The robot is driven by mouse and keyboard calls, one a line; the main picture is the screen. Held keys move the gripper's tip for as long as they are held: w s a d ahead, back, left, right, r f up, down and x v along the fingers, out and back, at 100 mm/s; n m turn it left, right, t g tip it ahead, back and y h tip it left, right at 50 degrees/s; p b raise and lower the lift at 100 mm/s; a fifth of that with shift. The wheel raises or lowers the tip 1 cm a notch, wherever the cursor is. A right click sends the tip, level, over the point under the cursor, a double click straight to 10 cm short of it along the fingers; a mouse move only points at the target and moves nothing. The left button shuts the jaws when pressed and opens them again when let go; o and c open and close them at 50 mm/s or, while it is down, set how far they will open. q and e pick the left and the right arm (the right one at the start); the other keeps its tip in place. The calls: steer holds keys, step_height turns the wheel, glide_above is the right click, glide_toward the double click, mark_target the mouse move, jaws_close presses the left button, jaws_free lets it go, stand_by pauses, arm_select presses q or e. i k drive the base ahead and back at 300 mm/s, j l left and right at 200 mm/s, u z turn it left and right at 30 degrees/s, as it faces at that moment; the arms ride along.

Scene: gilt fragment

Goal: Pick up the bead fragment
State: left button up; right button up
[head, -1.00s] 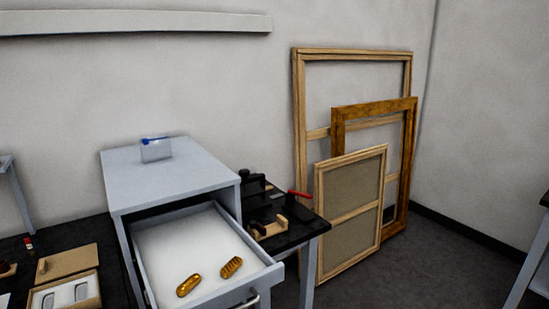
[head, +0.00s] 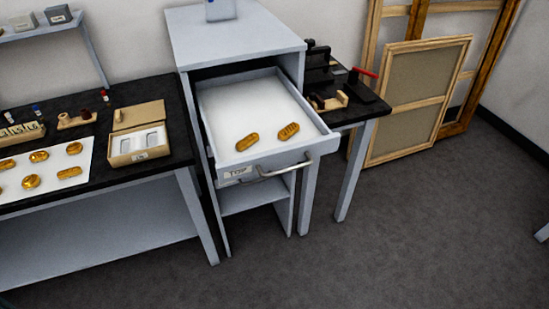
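Two gold fragments lie apart in the open drawer (head: 222,108) of the grey cabinet. The left fragment (head: 247,142) is elongated and rounded, with finer surface detail that I cannot make out. The right fragment (head: 288,131) has clear ribs or bumps across it. Several more gold fragments, one of them round (head: 31,181), lie on a white sheet (head: 50,172) on the black table at left. I cannot tell for certain which one is the bead fragment. Neither of my grippers is in view.
An open cardboard box (head: 140,148) with a pale insert sits on the black table (head: 165,95). The drawer handle (head: 275,170) sticks out in front. A small black table (head: 360,112) with tools stands right of the cabinet (head: 235,38). Floor in front is clear.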

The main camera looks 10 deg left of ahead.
mark_target(248, 142)
steer(key=z, duration=0.25)
steer(key=j+z, duration=0.35)
steer(key=k+j+z, duration=0.15)
steer(key=z, duration=0.15)
steer(key=k+j+z, duration=0.1)
steer(key=j, duration=0.35)
steer(key=k+j, duration=0.25)
steer(key=j, duration=0.15)
steer(key=k+j+z, duration=0.15)
steer(key=j, duration=0.25)
steer(key=k+j, duration=0.25)
steer(key=j, duration=0.15)
steer(key=i+j+z, duration=0.05)
